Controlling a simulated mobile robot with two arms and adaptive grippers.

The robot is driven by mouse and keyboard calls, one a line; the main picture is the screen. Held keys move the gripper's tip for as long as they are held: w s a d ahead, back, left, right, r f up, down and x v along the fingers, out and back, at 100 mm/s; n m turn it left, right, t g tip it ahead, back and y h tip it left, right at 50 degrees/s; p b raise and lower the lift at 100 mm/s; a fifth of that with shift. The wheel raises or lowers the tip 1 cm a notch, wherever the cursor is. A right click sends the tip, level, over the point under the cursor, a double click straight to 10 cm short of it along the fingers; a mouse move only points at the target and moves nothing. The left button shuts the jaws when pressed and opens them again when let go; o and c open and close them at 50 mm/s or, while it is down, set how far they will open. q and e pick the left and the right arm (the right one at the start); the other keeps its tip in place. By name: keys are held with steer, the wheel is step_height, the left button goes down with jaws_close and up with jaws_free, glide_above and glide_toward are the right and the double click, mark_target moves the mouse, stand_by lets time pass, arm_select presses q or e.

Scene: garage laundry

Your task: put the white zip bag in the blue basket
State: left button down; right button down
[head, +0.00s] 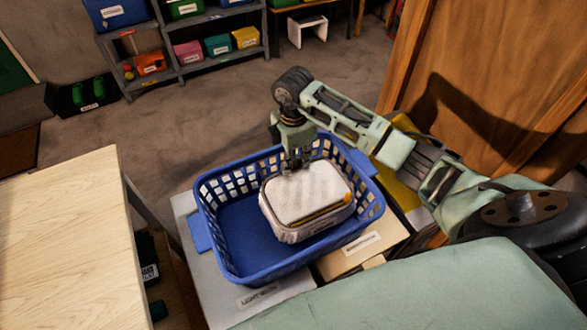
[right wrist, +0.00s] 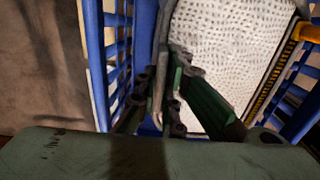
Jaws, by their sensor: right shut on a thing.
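The white zip bag (head: 306,193) is a boxy pouch with a pale dotted top and a yellow zip along its side. In the head view it is inside the outline of the blue basket (head: 230,267), toward its right side. I cannot tell whether it touches the basket floor. My right gripper (head: 295,163) points down at the bag's far edge and is shut on it. In the right wrist view the fingers (right wrist: 165,105) pinch the edge of the bag (right wrist: 235,50), with the basket wall (right wrist: 118,55) close beside. My left gripper is not seen.
The basket stands on boxes, one a labelled cardboard box (head: 362,250). A pale wooden table (head: 65,240) is at the left. A grey shelf (head: 185,70) with coloured bins stands at the back. A wooden panel (head: 485,80) rises behind my right arm. The basket's left part is empty.

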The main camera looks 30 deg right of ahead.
mark_target(294, 168)
step_height(294, 168, down, 3)
steer(key=shift+f, duration=0.4)
steer(key=c, duration=1.9)
jaws_free()
steer(key=shift+o, duration=0.2)
step_height(294, 168, up, 12)
steer(key=shift+r+b, duration=0.2)
steer(key=shift+b, duration=0.45)
